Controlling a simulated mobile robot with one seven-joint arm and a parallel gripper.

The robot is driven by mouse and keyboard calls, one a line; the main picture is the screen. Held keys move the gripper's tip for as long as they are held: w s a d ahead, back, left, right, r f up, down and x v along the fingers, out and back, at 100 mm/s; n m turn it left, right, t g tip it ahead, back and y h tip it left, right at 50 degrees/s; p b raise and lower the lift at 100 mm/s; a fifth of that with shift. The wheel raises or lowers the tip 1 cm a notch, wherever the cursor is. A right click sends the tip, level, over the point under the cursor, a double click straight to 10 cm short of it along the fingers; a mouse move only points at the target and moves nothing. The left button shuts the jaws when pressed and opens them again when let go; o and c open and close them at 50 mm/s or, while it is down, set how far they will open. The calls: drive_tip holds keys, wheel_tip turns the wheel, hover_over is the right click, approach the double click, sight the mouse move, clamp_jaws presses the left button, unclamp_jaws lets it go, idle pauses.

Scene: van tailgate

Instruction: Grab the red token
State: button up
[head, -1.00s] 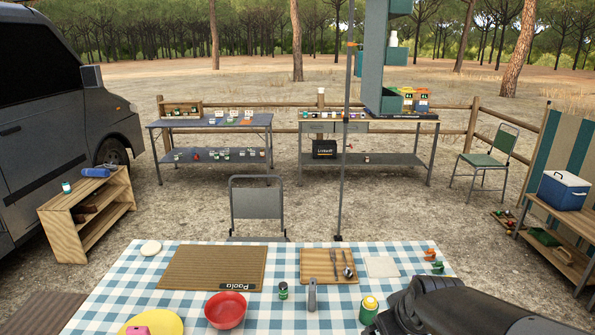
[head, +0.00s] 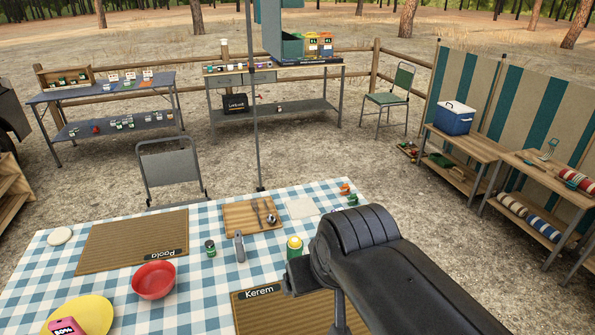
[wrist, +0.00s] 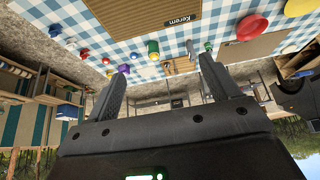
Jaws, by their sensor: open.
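I cannot pick out a red token for certain. A small orange-red piece (head: 344,187) lies at the far right corner of the checked table (head: 213,292), beside a small green piece (head: 352,199). Another tiny red item (head: 96,128) sits on the lower shelf of the back left table. In the wrist view a small red thing (wrist: 84,54) shows near the table edge. My gripper (wrist: 163,68) is open and empty, its two fingers spread, with the checked table beyond it. In the head view my arm hides the gripper.
A red bowl (head: 153,280), a yellow plate (head: 80,316), a green jar (head: 210,248), a yellow-green can (head: 294,248) and a cutlery board (head: 240,219) stand on the checked table. A metal pole (head: 255,130) and a grey chair (head: 169,168) stand behind it.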

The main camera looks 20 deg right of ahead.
drive_tip(key=c, duration=0.4)
drive_tip(key=shift+o, duration=0.2)
drive_tip(key=w+d+f, duration=0.2)
drive_tip(key=w+d, duration=0.2)
drive_tip(key=w, duration=0.4)
drive_tip(key=w+d+f+g+h, duration=0.1)
drive_tip(key=w+d, duration=0.4)
drive_tip(key=w, duration=0.3)
drive_tip(key=w+d+f, duration=0.2)
drive_tip(key=w+d, duration=0.2)
drive_tip(key=w, duration=0.5)
drive_tip(key=w+d+f+m, duration=0.1)
drive_tip(key=w+d+f, duration=0.4)
drive_tip(key=d+f, duration=0.6)
drive_tip(key=w+d+f+m, duration=0.1)
drive_tip(key=w+d+f, duration=0.5)
drive_tip(key=d+f, duration=0.5)
drive_tip(key=shift+x, duration=5.25)
